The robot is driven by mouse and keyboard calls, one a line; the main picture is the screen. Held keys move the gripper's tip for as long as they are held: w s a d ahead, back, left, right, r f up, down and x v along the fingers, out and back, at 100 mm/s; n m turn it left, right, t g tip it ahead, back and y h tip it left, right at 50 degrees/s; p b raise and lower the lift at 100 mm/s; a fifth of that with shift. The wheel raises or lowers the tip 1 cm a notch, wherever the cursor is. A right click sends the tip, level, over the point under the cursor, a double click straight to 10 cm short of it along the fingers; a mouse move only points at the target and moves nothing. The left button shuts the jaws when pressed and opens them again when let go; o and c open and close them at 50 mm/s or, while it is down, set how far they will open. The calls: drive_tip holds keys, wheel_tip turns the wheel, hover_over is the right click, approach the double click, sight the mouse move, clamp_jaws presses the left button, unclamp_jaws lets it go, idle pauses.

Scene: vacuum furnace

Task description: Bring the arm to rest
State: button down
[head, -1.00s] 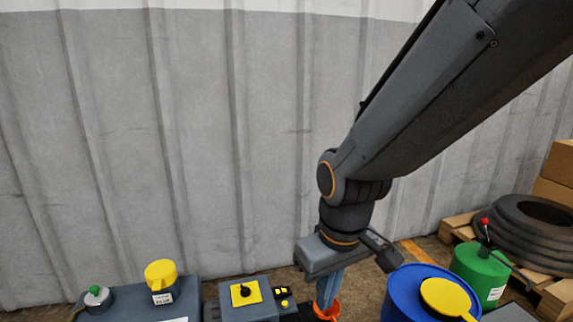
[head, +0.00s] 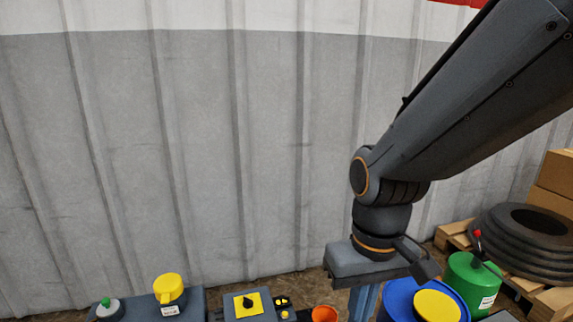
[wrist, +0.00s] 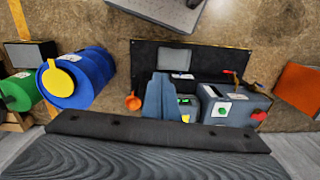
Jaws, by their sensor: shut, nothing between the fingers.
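My gripper (head: 362,302) hangs from the arm in the lower right of the head view, fingers pointing down. It is shut and holds nothing; its fingertips are cut off by the bottom edge. The arm reaches in from the upper right, bent at the orange-ringed joint. The gripper is between an orange cup (head: 325,314) on its left and a blue drum with a yellow lid (head: 437,306) on its right. The cup (wrist: 133,102) and the blue drum (wrist: 93,72) also show in the wrist view.
A grey box with a black knob on a yellow plate (head: 248,304), a yellow-capped unit (head: 168,289) and a green button (head: 106,302) line the lower left. A green drum (head: 470,283) with a red-tipped lever, tires (head: 530,232) and cartons are right. A corrugated wall stands behind.

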drive_tip(key=d+r+m+p, duration=0.2)
drive_tip(key=d+r+p, duration=0.5)
drive_tip(key=p, duration=0.5)
drive_tip(key=shift+s+d+r+p, duration=0.3)
drive_tip(key=shift+s+r+p, duration=0.15)
drive_tip(key=shift+r, duration=0.35)
idle(1.2)
